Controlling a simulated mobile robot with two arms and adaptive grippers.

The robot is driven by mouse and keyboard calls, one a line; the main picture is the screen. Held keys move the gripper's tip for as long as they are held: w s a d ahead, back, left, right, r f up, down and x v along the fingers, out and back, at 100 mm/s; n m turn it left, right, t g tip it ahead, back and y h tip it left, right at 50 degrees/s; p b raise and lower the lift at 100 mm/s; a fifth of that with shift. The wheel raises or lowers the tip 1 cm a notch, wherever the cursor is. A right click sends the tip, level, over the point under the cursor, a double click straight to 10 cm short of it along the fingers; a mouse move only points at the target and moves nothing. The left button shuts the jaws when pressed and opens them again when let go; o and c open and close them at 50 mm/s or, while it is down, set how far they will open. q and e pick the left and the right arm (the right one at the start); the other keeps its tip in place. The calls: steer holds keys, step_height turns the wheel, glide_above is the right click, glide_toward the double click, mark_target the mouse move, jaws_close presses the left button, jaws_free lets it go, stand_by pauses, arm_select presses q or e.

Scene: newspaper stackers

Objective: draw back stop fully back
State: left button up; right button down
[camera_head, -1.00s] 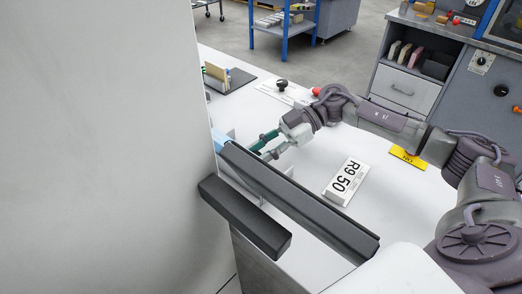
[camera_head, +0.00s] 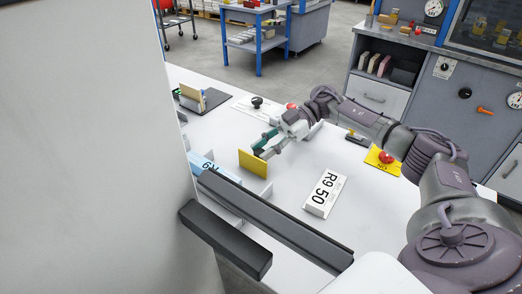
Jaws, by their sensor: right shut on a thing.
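A yellow upright plate (camera_head: 252,163), which looks like the back stop, stands on the white table. My right gripper (camera_head: 263,149) is at the plate's top right edge, shut on it; the fingers partly overlap the plate. A light blue block (camera_head: 204,166) with dark lettering lies left of the plate, partly hidden by the big grey-white panel. A long dark rail (camera_head: 275,218) runs along the table's near edge in front of the plate. My left gripper is not in view.
A red button on a yellow base (camera_head: 386,158) and a black knob (camera_head: 257,102) are farther back. A black bar (camera_head: 225,240) juts out at the near left. White table around the sign is clear.

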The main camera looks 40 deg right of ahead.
steer(key=shift+w+d+r, duration=0.1)
steer(key=shift+d, duration=0.05)
steer(key=c, duration=1.1)
jaws_free()
steer(key=shift+o, duration=1.2)
steer(key=shift+d, duration=0.15)
step_height(320, 180, up, 10)
